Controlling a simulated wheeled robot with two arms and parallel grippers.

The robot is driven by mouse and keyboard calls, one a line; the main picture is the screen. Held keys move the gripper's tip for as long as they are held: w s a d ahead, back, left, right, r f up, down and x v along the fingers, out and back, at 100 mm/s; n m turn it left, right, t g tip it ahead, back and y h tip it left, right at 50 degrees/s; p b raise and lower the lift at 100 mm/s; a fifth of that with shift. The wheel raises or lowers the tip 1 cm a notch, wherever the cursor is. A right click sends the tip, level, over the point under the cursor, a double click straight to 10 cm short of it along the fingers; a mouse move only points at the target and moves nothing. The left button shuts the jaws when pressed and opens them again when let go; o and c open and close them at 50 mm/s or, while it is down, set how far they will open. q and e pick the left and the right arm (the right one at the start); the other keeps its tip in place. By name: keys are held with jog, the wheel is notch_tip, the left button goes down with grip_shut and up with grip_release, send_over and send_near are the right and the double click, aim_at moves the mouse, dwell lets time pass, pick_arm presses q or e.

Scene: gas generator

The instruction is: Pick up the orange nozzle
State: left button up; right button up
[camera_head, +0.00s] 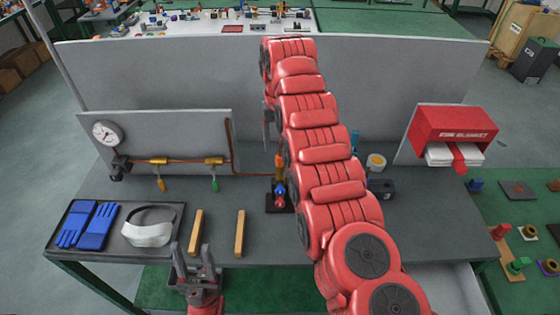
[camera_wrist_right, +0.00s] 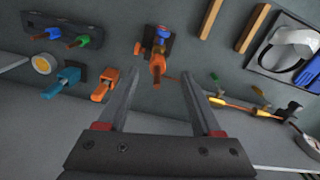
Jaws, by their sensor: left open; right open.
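An orange nozzle-shaped piece (camera_wrist_right: 105,85) stands beside a similar blue one (camera_wrist_right: 62,83) in the right wrist view. In the head view my right arm hides it, while the blue piece (camera_head: 355,141) shows. A second orange part (camera_wrist_right: 157,68) tops a small device on a dark base; it also shows in the head view (camera_head: 279,162). I cannot tell which is the task's nozzle. My right gripper (camera_wrist_right: 161,75) is open and empty; the device's orange top appears between its fingers, the other orange piece just outside the left finger. My left gripper (camera_head: 196,256) is open and empty at the table's front.
A tray (camera_head: 178,212) with blue gloves and goggles lies at the left, beside two wooden strips (camera_head: 196,232). A gauge (camera_head: 107,133) and copper pipe with valves run along the grey panel. A dark block (camera_head: 381,189) and red blanket box (camera_head: 452,124) are at the right.

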aim_at(280, 155)
jog(key=shift+d+f, duration=0.1)
jog(key=shift+f, duration=0.3)
jog(key=shift+w+f+p, duration=0.1)
jog(key=shift+f+p, duration=0.2)
jog(key=shift+p, duration=0.25)
jog(key=f+p, duration=0.3)
jog(key=f, duration=0.1)
jog(key=shift+w+f, duration=0.1)
jog(key=shift+w, duration=0.1)
jog(key=shift+f, duration=0.35)
grip_shut()
